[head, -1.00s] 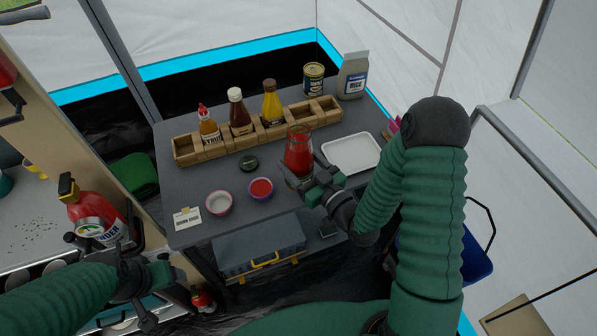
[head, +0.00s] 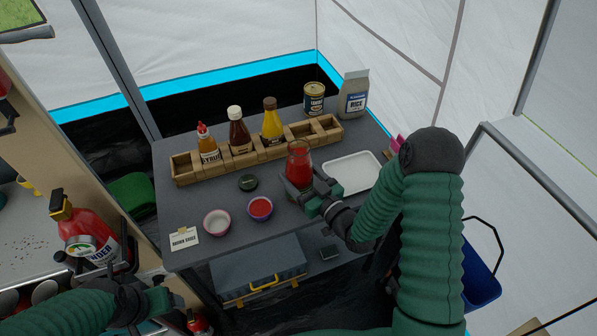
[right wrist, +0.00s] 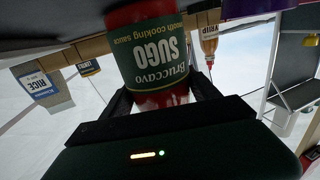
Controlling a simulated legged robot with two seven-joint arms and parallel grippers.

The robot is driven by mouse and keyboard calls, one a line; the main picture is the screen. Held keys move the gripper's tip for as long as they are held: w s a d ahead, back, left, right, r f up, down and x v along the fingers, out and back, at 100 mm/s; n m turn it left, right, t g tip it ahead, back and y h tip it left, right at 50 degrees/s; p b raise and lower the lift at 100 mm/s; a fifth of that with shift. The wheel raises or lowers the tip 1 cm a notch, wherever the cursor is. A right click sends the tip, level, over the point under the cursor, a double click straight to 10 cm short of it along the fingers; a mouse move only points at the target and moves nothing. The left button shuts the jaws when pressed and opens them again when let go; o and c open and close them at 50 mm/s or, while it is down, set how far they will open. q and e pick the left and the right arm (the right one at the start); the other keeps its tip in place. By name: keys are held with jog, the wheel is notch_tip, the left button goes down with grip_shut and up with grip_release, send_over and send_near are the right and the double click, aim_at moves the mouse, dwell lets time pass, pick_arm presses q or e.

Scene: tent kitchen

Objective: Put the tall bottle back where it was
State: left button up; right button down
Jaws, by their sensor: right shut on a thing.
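My right gripper (head: 300,190) is shut on a tall glass bottle (head: 299,160) of red sauce. In the right wrist view, which is upside down, the bottle (right wrist: 158,55) has a dark green SUGO label and sits between the fingers. In the head view it is about upright over the grey table's middle; I cannot tell whether its base touches the table. A wooden rack (head: 187,168) behind it holds a syrup bottle (head: 209,152), a brown sauce bottle (head: 239,133) and a yellow bottle (head: 271,122). Its left end and two right compartments look empty. My left gripper (head: 150,304) is low at left; its jaw opening is unclear.
A white tray (head: 352,173) is close on the right. A can (head: 314,98) and rice bag (head: 354,93) stand behind.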

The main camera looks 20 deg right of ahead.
jog(key=shift+r, duration=0.15)
jog(key=c, duration=0.6)
grip_release()
jog(key=o, duration=0.4)
jog(key=v, duration=1)
jog(key=shift+p+v, duration=0.5)
jog(key=shift+v, duration=0.55)
